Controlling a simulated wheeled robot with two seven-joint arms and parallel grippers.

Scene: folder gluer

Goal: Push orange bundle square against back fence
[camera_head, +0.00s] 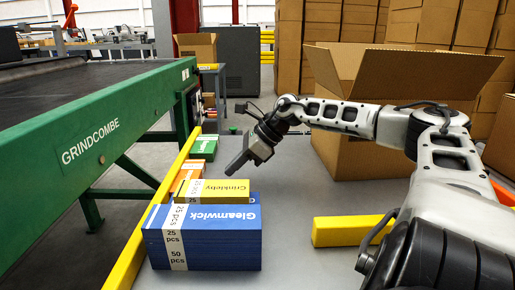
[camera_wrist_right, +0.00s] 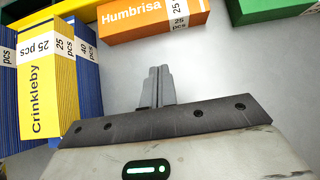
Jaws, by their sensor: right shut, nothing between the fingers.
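The orange Humbrisa bundle (camera_wrist_right: 140,17) lies flat at the top of the right wrist view, with a white band near its right end. In the head view the orange bundle (camera_head: 185,178) is partly hidden behind the yellow Crinkleby bundle. The yellow fence (camera_head: 152,213) runs along the table's left side; part of the fence (camera_wrist_right: 55,12) shows beside the orange bundle's left end. I cannot tell whether they touch. My right gripper (camera_head: 232,170) is shut and empty. Its fingertips (camera_wrist_right: 160,72) point at the orange bundle, with a gap of grey table between. My left gripper is not in view.
The yellow Crinkleby bundle (camera_head: 212,191) lies on the blue Gleamwick stack (camera_head: 215,240), close to my right gripper. Green bundles (camera_head: 203,147) lie farther back along the fence. Another yellow bar (camera_head: 350,230) lies at the right. Grey table between is clear.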

